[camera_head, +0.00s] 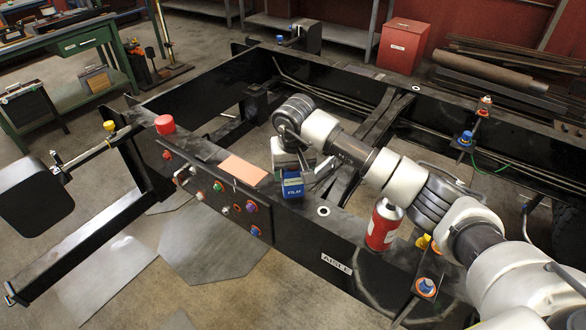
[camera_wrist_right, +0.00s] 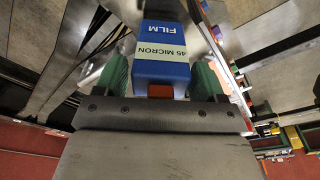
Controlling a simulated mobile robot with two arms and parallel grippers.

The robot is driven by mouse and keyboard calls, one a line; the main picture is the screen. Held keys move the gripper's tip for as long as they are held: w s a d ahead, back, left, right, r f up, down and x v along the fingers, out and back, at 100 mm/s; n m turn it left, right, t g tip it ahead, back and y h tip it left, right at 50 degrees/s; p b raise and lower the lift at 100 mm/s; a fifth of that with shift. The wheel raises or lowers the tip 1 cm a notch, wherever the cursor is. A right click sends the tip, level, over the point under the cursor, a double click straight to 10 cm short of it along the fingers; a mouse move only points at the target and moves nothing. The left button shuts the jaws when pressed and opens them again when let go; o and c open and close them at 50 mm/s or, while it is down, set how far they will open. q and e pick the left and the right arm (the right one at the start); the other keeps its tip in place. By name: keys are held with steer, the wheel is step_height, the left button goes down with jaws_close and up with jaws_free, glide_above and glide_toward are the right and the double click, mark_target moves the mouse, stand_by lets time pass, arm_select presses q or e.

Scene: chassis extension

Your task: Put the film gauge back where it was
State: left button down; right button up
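The film gauge (camera_head: 292,186) is a small blue box with a white label. In the right wrist view the film gauge (camera_wrist_right: 162,68) reads "FILM" and "45 MICRON". My right gripper (camera_head: 299,174) is over the near black chassis rail (camera_head: 310,234), with the gauge between its fingers. I cannot tell whether the gauge touches the rail top. My left gripper is not in view.
On the rail, a salmon-coloured pad (camera_head: 244,170) and red cap (camera_head: 165,124) are left of the gauge. A red-and-white spray can (camera_head: 384,224) stands to the right, below my right arm. Coloured knobs line the rail's side. A green workbench (camera_head: 85,42) stands at the back left.

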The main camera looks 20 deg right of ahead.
steer(key=shift+o, duration=0.6)
steer(key=shift+r, duration=0.1)
steer(key=shift+r+p, duration=0.2)
steer(key=shift+p, duration=0.15)
step_height(320, 180, up, 12)
steer(key=s+b, duration=0.1)
steer(key=b, duration=0.3)
steer(key=shift+s+f, duration=0.15)
steer(key=shift+s, duration=0.05)
steer(key=shift+a, duration=0.15)
